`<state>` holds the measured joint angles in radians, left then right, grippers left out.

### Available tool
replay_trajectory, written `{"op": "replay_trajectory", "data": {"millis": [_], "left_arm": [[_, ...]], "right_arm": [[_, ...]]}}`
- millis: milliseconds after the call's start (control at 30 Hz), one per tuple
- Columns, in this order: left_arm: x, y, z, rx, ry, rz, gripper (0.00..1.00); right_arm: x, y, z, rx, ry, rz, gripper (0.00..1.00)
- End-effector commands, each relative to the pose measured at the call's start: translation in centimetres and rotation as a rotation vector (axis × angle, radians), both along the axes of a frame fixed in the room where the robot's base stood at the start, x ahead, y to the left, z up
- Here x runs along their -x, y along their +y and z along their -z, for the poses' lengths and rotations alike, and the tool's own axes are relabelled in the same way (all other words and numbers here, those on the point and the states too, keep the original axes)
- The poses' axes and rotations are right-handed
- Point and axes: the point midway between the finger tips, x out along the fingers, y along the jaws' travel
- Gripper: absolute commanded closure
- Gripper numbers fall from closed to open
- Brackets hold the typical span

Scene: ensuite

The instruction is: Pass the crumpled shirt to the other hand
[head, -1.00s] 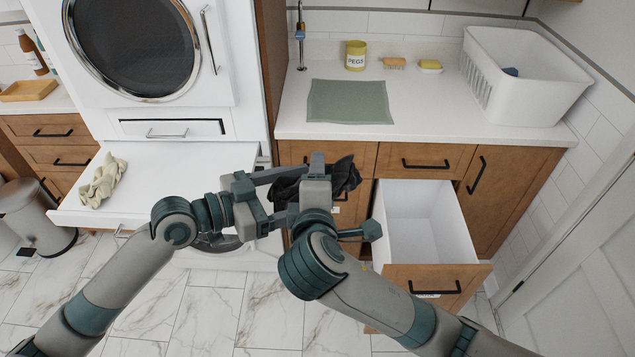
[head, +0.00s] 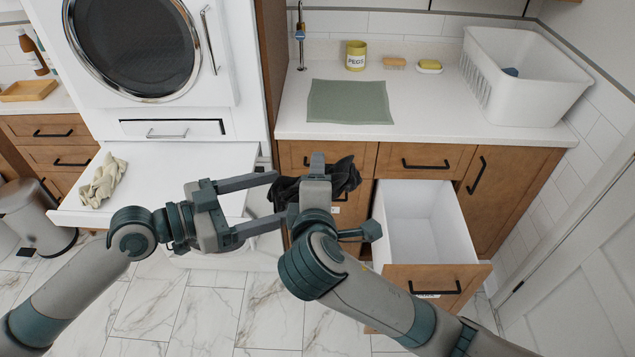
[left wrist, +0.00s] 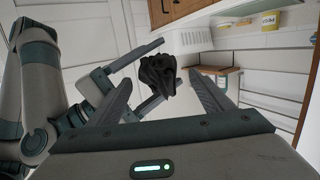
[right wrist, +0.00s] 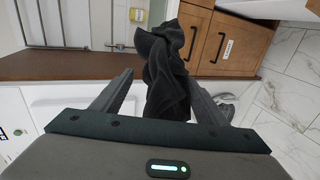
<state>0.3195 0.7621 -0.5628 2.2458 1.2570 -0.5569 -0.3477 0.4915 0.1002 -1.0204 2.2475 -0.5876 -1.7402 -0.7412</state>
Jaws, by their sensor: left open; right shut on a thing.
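The crumpled shirt is black (head: 345,176) and hangs bunched at my right gripper, in front of the wooden cabinets. My right gripper (head: 318,185) is shut on it. The shirt also shows between the right fingers in the right wrist view (right wrist: 165,75). My left gripper (head: 270,203) is open and empty, with its fingertips just left of the shirt. In the left wrist view the shirt (left wrist: 157,72) lies beyond the open left fingers, apart from them. Part of the shirt is hidden behind my right gripper in the head view.
An open white-lined drawer (head: 425,225) stands out at the right. A white pull-out shelf (head: 160,165) with a cream cloth (head: 103,182) is at the left. The counter holds a green mat (head: 350,101), a yellow peg pot (head: 356,56) and a white basket (head: 520,85).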

Motion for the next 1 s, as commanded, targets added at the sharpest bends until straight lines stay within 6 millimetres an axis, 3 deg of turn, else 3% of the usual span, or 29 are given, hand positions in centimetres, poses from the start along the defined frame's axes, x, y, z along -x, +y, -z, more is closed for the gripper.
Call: {"op": "replay_trajectory", "data": {"millis": [400, 1000], "left_arm": [[2.2, 4.3, -0.6, -0.002, 0.0, -0.001, 0.27], [2.4, 5.0, -0.7, -0.001, 0.001, -0.002, 0.27]], "right_arm": [[0.0, 0.0, 0.0, 0.0, -0.001, 0.0, 0.59], [0.0, 0.0, 0.0, 0.0, -0.001, -0.001, 0.59]]}}
